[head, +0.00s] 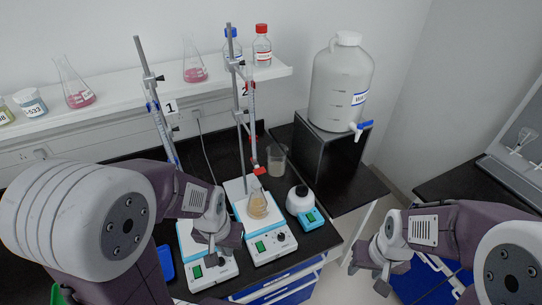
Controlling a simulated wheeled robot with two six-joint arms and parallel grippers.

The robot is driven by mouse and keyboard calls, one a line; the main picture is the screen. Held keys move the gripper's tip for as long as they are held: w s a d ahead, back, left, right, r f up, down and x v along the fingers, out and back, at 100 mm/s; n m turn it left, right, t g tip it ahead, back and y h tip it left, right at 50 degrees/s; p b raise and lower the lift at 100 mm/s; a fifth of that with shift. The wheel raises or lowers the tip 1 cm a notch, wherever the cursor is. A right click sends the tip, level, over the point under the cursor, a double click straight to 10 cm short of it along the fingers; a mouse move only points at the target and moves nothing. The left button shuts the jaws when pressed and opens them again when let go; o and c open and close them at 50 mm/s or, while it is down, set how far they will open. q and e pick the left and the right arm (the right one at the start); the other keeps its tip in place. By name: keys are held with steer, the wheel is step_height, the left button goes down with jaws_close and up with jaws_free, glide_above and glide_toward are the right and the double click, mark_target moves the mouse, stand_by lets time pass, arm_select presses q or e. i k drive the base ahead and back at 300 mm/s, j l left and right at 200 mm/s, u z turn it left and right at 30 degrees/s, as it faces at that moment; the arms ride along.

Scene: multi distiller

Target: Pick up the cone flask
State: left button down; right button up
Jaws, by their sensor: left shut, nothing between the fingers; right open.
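A cone flask (257,206) with tan liquid stands upright on the right white hotplate stirrer (273,251), below a burette clamped to a metal stand. Two more cone flasks with pink contents stand on the wall shelf, one at the left (77,92) and one near the middle (194,68). My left gripper (211,257) is shut and empty, over the left stirrer (220,272), to the left of the tan flask and apart from it. My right gripper (383,284) is open and empty, off the bench's right end, far from the flask.
A glass beaker (277,162) and a small white device with a blue base (304,207) stand right of the flask. A large white jug (341,88) sits on a black box. Two metal stands (237,95) rise behind the stirrers. The white shelf (130,99) holds bottles and jars.

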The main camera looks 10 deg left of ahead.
mark_target(257, 208)
steer(key=i+l+u, duration=0.1)
steer(key=l+u, duration=0.15)
steer(key=u, duration=0.15)
steer(key=l+u, duration=0.5)
steer(key=u, duration=0.25)
